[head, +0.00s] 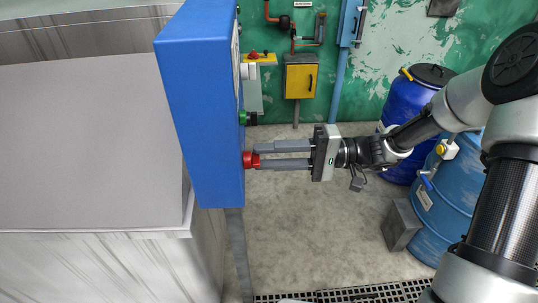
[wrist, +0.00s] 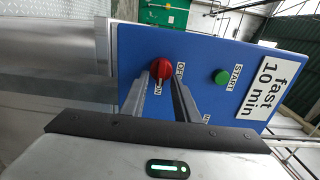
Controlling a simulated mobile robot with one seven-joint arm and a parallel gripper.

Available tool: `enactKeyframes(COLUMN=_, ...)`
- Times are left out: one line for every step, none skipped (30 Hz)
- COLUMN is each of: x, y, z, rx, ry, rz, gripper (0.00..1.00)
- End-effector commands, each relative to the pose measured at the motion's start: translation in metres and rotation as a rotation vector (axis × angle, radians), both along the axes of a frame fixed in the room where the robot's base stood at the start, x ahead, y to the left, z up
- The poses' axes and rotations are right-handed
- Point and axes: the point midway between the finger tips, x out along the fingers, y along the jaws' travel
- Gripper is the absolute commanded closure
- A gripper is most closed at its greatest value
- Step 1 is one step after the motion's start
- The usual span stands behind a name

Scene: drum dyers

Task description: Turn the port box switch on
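The port box is the blue box (head: 200,110) at the left of the head view. Its face fills the middle of the wrist view (wrist: 215,60). The switch is a red rotary knob (wrist: 161,68) with OFF and ON labels beside it. In the head view the red knob (head: 250,160) sticks out of the box's right side. My gripper (head: 257,155) points left at the knob. Its two grey fingers are parted, with the tips right at the knob, and they also show in the wrist view (wrist: 160,92). Whether they touch the knob I cannot tell.
A green START button (wrist: 221,77) and a "fast 10 min" label (wrist: 278,81) are on the same face. Blue barrels (head: 440,205) stand at the right. A yellow cabinet (head: 300,77) is on the green wall. The floor below my gripper is clear.

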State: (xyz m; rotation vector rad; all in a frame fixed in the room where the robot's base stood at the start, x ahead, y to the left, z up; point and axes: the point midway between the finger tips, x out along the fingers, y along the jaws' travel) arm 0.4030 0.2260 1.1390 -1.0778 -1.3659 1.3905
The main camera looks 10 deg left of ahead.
Motion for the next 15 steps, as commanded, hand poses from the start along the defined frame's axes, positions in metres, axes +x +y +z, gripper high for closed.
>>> enactKeyframes(x=0.0, y=0.0, z=0.0, rx=0.0, ry=-0.001, rz=0.0, gripper=0.72)
enactKeyframes(x=0.0, y=0.0, z=0.0, rx=0.0, ry=-0.001, rz=0.0, gripper=0.72)
enactKeyframes(x=0.0, y=0.0, z=0.0, rx=0.0, ry=-0.001, rz=0.0, gripper=0.72)
enactKeyframes(x=0.0, y=0.0, z=0.0, rx=0.0, ry=-0.001, rz=0.0, gripper=0.72)
enactKeyframes(x=0.0, y=0.0, z=0.0, rx=0.0, ry=-0.001, rz=0.0, gripper=0.72)
enactKeyframes(x=0.001, y=-0.001, z=0.0, rx=0.0, ry=-0.002, rz=0.0, gripper=0.72)
enactKeyframes(x=0.001, y=-0.003, z=0.0, rx=0.0, ry=-0.002, rz=-0.001, gripper=0.72)
enactKeyframes(x=0.002, y=-0.005, z=0.0, rx=0.001, ry=-0.002, rz=-0.002, gripper=0.72)
enactKeyframes(x=0.003, y=-0.009, z=0.0, rx=0.002, ry=-0.003, rz=-0.003, gripper=0.72)
enactKeyframes(x=0.004, y=-0.013, z=0.0, rx=0.002, ry=-0.004, rz=-0.003, gripper=0.72)
enactKeyframes(x=0.006, y=-0.018, z=0.0, rx=0.001, ry=-0.004, rz=-0.003, gripper=0.72)
enactKeyframes(x=0.007, y=-0.025, z=-0.001, rx=0.001, ry=-0.003, rz=-0.005, gripper=0.72)
enactKeyframes(x=0.009, y=-0.031, z=-0.001, rx=0.001, ry=-0.003, rz=-0.005, gripper=0.72)
enactKeyframes(x=0.01, y=-0.038, z=-0.001, rx=0.001, ry=-0.003, rz=-0.005, gripper=0.72)
enactKeyframes(x=0.013, y=-0.047, z=-0.001, rx=0.001, ry=-0.004, rz=-0.006, gripper=0.72)
